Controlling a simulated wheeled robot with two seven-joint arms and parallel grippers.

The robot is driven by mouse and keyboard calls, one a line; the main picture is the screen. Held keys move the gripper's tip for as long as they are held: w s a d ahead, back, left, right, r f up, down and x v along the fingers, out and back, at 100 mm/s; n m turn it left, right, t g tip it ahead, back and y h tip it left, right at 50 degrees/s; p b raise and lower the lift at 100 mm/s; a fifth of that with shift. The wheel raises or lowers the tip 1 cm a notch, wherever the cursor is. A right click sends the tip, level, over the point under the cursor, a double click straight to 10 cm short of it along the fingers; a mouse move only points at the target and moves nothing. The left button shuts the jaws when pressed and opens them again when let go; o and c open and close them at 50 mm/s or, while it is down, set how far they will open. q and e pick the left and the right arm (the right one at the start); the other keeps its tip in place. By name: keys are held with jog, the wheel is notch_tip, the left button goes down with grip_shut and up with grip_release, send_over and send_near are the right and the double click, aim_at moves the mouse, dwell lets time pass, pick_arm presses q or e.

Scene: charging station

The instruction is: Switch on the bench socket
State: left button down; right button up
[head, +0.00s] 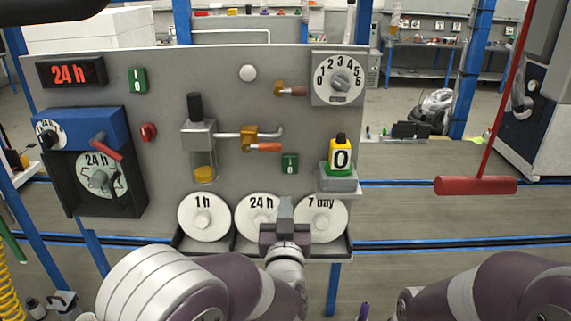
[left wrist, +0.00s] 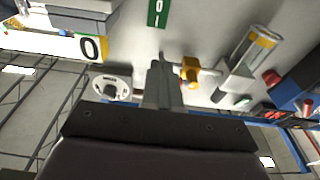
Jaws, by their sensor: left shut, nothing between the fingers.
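A small green rocker switch marked I and O (head: 290,163) sits low on the grey panel, left of a grey block (head: 338,184); it also shows at the top of the left wrist view (left wrist: 157,12). A second green switch (head: 137,80) is at the panel's upper left. I cannot tell by label which one is the bench socket's. My left gripper (head: 286,203) is shut and empty, below the lower switch in the head view and in front of the white discs. Its fingertips (left wrist: 160,62) point toward that switch, apart from it in the picture. My right gripper is out of view.
A yellow and black unit marked 0 (head: 340,156) stands on the grey block. A brass valve with an orange handle (head: 264,147) is left of the switch. White discs (head: 204,217) stand in a tray below. A red T-handle (head: 475,185) hangs at right.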

pick_arm(q)
jog(key=w, duration=0.2)
jog(key=p, duration=0.6)
send_near(286, 158)
jog(key=w, duration=0.3)
jog(key=w+r, duration=0.1)
jog(key=w, duration=0.1)
jog(key=shift+w+r, duration=0.15)
jog(key=shift+w, duration=0.8)
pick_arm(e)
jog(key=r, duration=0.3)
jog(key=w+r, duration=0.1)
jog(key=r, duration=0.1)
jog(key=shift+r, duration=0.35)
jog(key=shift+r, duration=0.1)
